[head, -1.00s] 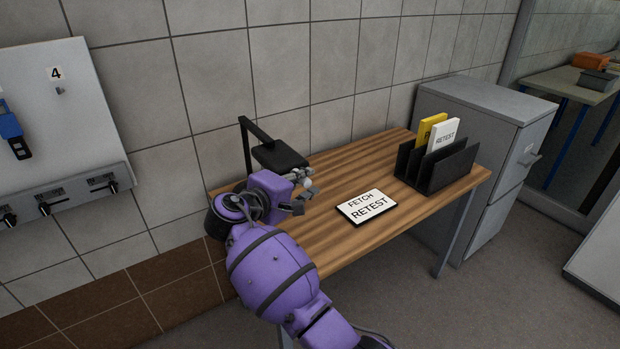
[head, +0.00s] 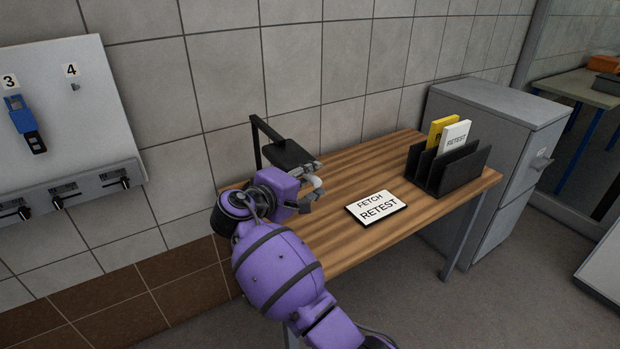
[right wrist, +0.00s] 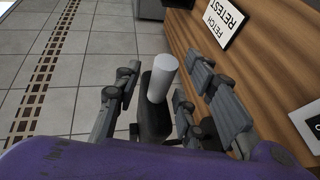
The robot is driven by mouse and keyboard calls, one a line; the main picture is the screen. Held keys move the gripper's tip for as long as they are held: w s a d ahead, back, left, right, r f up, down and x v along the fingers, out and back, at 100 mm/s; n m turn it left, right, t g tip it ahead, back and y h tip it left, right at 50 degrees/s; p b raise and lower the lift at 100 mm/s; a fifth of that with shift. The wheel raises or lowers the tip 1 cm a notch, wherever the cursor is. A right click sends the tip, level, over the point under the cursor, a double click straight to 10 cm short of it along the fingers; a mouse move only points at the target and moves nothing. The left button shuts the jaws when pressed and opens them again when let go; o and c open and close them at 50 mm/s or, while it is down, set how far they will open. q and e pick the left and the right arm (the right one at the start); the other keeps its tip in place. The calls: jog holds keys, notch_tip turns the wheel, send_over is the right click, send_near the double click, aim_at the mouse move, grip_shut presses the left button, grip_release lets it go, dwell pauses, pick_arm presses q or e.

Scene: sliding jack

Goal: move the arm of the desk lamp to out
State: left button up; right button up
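The desk lamp is black, with an upright post and a thin arm (head: 266,130) ending in a flat head (head: 292,153) over the back left of the table. My right gripper (head: 313,182) is at the near side of the lamp head, partly hidden by my purple wrist. In the right wrist view, a pale cylinder (right wrist: 164,76) on a black piece (right wrist: 154,120), apparently part of the lamp, stands between the fingers of my right gripper (right wrist: 155,95). The fingers look spread, with a gap on the left; contact on the right cannot be told. My left gripper is out of view.
The wooden table (head: 345,235) carries a "FETCH RETEST" sign (head: 376,207) and a black rack (head: 447,168) with yellow and white cards. A grey cabinet (head: 500,105) stands at right. A wall panel (head: 60,85) hangs at left. The table middle is mostly clear.

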jog(key=v, duration=1.2)
jog(key=shift+a, duration=0.1)
jog(key=w+a+f+n+t+y, duration=0.1)
jog(key=w+a+f+t+y, duration=0.2)
jog(key=a+y, duration=0.4)
jog(key=s+d+f+m+g+y+p, duration=0.1)
jog(key=s+d+f+m+y, duration=0.2)
jog(key=f, duration=0.5)
jog(key=s+d+f+m+g+y+p, duration=0.1)
jog(key=s+d+f+y, duration=0.1)
jog(key=s+d+f, duration=0.35)
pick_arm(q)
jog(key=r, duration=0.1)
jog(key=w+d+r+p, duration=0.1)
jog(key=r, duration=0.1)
pick_arm(e)
jog(key=s+d+f+m+g, duration=0.1)
jog(key=s+d+f+m, duration=0.1)
jog(key=s+d+f, duration=0.5)
jog(key=s+d+f+m+g+h, duration=0.1)
jog(key=s+d+f, duration=0.5)
jog(key=s, duration=1)
jog(key=s+d+f+m+g+h, duration=0.1)
jog(key=s+d+f+m+g, duration=0.1)
jog(key=s+d+f, duration=0.5)
jog(key=s+d, duration=0.1)
jog(key=s, duration=0.4)
jog(key=shift+s+d+f+m, duration=0.2)
jog(key=shift+d+f+m, duration=0.1)
jog(key=shift+d+f, duration=0.1)
